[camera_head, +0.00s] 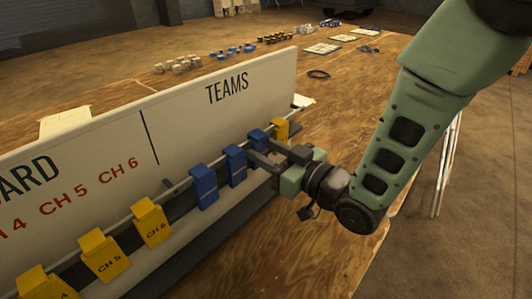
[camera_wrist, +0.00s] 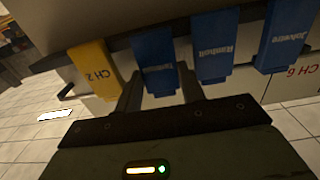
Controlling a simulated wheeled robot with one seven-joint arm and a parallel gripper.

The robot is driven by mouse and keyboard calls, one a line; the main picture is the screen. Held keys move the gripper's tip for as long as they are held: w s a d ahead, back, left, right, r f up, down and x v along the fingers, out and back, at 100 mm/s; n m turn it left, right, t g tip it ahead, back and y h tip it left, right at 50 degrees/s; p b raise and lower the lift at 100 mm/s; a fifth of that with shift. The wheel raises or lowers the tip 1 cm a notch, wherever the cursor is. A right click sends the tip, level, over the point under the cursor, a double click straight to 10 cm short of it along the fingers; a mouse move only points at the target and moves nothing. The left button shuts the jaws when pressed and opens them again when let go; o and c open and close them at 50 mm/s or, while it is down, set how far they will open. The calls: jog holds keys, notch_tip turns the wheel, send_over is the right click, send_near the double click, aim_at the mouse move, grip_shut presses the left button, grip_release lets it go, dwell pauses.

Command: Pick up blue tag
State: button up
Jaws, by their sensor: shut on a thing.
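Three blue tags hang in a row on the rail of the white board. The nearest (camera_head: 203,187) and the middle one (camera_head: 235,165) hang free. They show in the wrist view as the "Jolwire" tag (camera_wrist: 284,38) and the "Rainbolt" tag (camera_wrist: 212,48). The farthest blue tag (camera_head: 257,137) is beside a yellow tag (camera_head: 281,129). My gripper (camera_head: 262,157) is shut on this farthest tag. In the wrist view, my fingers (camera_wrist: 161,92) are on either side of its lower end (camera_wrist: 157,62), and its label is hard to read. It still appears at the rail.
The white board (camera_head: 190,118) stands on a wooden table (camera_head: 335,110). Yellow tags, including CH 5 (camera_head: 104,257) and CH 6 (camera_head: 152,222), hang at the left. A yellow CH 2 tag (camera_wrist: 93,68) hangs close to my gripper. Small items lie farther back on the table.

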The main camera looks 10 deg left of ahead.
jog(key=shift+r, duration=0.45)
notch_tip(320, 180, up, 2)
jog(key=shift+r, duration=0.15)
jog(key=p, duration=0.9)
send_near(263, 136)
jog(key=v, duration=0.2)
jog(key=p+v, duration=0.6)
jog(key=v, duration=0.1)
jog(key=shift+s, duration=0.3)
jog(key=shift+d, duration=0.2)
jog(key=w+d+f+m+t+h, duration=0.3)
jog(key=d+m+h, duration=0.1)
jog(key=d, duration=0.4)
jog(key=w+d+f+m+t+h, duration=0.2)
jog(key=d+h, duration=0.4)
jog(key=d, duration=0.3)
jog(key=w+d+f+m+t+h, duration=0.3)
jog(key=d+f+m+h, duration=0.2)
jog(key=d, duration=0.3)
jog(key=shift+w+f+m+t, duration=0.35)
jog(key=shift+f+m+t, duration=0.05)
jog(key=shift+f, duration=0.2)
